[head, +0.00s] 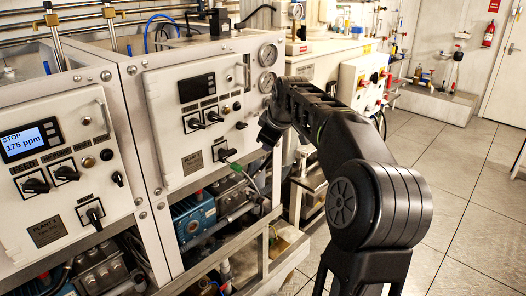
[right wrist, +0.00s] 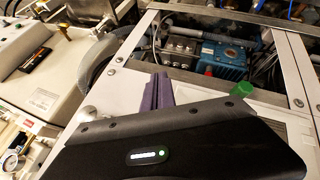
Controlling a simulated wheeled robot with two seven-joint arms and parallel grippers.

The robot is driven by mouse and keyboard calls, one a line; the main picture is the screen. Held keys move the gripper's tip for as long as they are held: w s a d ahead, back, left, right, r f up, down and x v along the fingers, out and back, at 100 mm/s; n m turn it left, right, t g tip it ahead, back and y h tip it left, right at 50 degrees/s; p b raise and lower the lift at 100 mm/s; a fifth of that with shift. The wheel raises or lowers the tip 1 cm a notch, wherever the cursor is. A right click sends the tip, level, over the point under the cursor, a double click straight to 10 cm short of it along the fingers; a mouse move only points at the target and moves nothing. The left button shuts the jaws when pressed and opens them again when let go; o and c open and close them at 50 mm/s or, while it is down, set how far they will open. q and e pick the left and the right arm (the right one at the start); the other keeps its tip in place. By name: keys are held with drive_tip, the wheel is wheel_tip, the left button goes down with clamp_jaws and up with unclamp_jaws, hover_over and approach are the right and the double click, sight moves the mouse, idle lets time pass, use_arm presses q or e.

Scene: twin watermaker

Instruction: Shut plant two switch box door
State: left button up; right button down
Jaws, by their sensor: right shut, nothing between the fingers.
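The plant two switch box door (head: 172,124) is the white panel in the middle of the head view. It has a dark display, several black knobs and a handle near its upper right. It looks close to its frame; I cannot tell if a gap is left. My right gripper (head: 268,138) is at the door's right edge, partly hidden by its own wrist. In the right wrist view its dark fingers (right wrist: 157,92) are together and empty, over a white surface. I cannot tell if they touch it. My left gripper is not in view.
The plant one panel (head: 62,165) with a lit display is at the left. Blue pumps (head: 193,215) and pipes sit below. A white box with red knobs (head: 362,82) stands behind my arm. The tiled floor at right is clear.

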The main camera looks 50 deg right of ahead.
drive_tip(key=s+d+r, duration=0.2)
drive_tip(key=s+r, duration=0.1)
drive_tip(key=r, duration=0.2)
drive_tip(key=shift+d+r, duration=0.2)
drive_tip(key=shift+d, duration=0.05)
drive_tip(key=shift+s, duration=0.15)
